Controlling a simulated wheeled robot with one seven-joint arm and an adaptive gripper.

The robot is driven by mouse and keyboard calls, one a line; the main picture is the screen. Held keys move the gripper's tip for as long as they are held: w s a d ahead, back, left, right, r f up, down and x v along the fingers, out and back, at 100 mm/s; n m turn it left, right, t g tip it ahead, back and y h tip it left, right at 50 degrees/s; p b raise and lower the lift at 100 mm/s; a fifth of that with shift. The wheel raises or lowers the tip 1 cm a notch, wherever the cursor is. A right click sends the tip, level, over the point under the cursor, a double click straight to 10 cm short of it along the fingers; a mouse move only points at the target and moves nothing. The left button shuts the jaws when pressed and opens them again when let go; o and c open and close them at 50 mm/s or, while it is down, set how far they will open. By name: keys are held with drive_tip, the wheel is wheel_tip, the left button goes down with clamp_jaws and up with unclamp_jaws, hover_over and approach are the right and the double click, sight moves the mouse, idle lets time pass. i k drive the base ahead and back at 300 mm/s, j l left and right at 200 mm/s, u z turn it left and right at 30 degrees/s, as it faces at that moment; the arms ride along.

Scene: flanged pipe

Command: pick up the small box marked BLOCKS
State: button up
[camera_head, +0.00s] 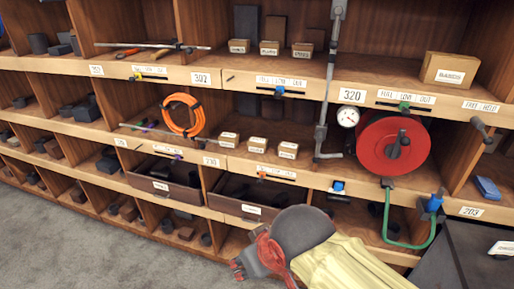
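Three small tan boxes with white labels stand in a row on the upper shelf: a left one (239,46), a middle one (269,48) and a right one (302,50). Three more small labelled boxes stand on the shelf below: a left one (229,139), a middle one (257,144) and a right one (288,150). The print is too small to tell which is marked BLOCKS. My gripper (242,267), red and dark grey, is low in front of the bottom shelves, well below and apart from these boxes. Its fingers are unclear.
A larger labelled box (449,70) stands at upper right. A red reel (392,145), a gauge (348,116) and a vertical grey pipe (327,90) are right of the small boxes. An orange hose coil (183,115) hangs at left. Grey floor (110,245) is open at lower left.

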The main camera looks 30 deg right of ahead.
sight(227, 139)
drive_tip(key=i+l, duration=0.2)
drive_tip(key=i, duration=0.15)
drive_tip(key=i+l, duration=0.2)
drive_tip(key=i, duration=0.15)
drive_tip(key=i+l, duration=0.2)
drive_tip(key=i, duration=0.2)
drive_tip(key=z, duration=0.4)
drive_tip(key=i+z, duration=0.1)
drive_tip(key=z, duration=0.65)
drive_tip(key=i+z, duration=0.15)
drive_tip(key=z, duration=0.2)
